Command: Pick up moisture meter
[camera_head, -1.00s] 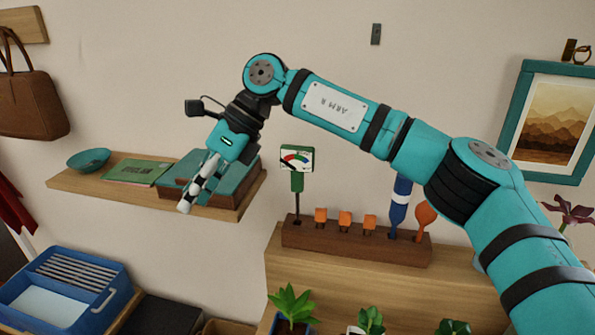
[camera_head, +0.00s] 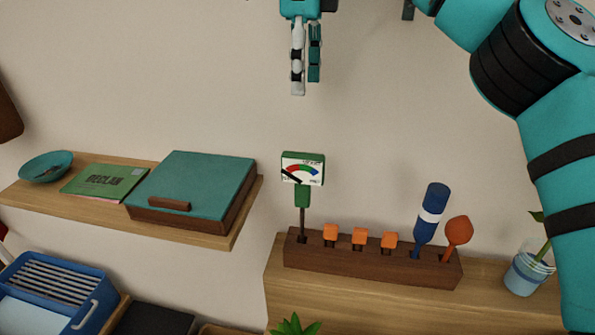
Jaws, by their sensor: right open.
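The moisture meter (camera_head: 303,171) has a green body, a white dial with coloured bands and a thin dark probe. It stands upright at the left end of a dark wooden holder (camera_head: 340,262). My right gripper (camera_head: 305,88) points down, open and empty, above the meter with a clear gap between them. One finger looks white and black, the other teal. My left gripper is not in view.
The holder also carries several orange-topped tools (camera_head: 359,238), a blue tool (camera_head: 430,215) and an orange round-headed one (camera_head: 457,231). A wall shelf (camera_head: 215,236) with a teal box (camera_head: 195,185) is at left. A potted plant (camera_head: 526,272) stands at right.

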